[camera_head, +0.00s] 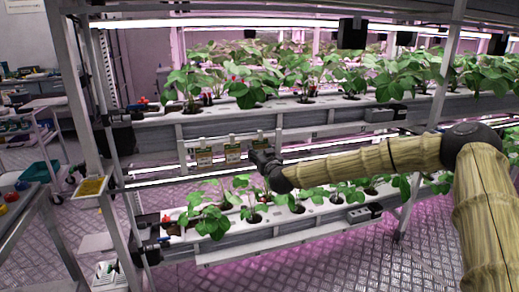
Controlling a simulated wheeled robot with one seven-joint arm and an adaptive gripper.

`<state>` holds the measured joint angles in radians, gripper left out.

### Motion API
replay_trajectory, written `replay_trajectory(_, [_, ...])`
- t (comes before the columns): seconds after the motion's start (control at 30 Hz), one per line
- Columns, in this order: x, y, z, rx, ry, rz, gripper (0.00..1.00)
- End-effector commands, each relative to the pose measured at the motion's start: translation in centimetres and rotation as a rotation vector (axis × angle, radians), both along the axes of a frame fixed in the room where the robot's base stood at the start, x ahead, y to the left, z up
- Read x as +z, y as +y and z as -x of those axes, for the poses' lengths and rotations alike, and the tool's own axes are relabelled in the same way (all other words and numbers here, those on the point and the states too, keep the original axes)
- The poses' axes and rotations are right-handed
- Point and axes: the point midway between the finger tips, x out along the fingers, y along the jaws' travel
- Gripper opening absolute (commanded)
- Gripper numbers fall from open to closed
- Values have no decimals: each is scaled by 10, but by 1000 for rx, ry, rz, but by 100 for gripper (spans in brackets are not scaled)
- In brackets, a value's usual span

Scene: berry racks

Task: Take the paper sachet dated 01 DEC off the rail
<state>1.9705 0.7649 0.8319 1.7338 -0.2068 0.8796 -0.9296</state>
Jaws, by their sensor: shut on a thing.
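Three paper sachets hang in a row from the rail under the upper planting trough: a left sachet (203,156), a middle sachet (232,152) and a right sachet (260,143). They are pale with a coloured lower part. Their dates are too small to read, so I cannot tell which is 01 DEC. My gripper (257,156) is at the lower part of the right sachet and covers some of it. It is shut on this sachet, which still hangs in line with the others. The fingers are dark and small in this view.
Strawberry plants grow in the upper trough (330,118) above and the lower trough (290,228) below my gripper. A rack post (88,120) and a yellow-filled tray (92,186) stand at left. A trolley (40,125) is further left. The floor (330,265) in front is clear.

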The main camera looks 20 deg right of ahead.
Motion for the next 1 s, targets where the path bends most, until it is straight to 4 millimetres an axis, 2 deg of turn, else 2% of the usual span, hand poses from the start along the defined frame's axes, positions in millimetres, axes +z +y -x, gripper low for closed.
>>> replay_trajectory(0.43, [12,0,0,0,-1,0,38])
replay_trajectory(1.0, [13,0,5,0,0,0,38])
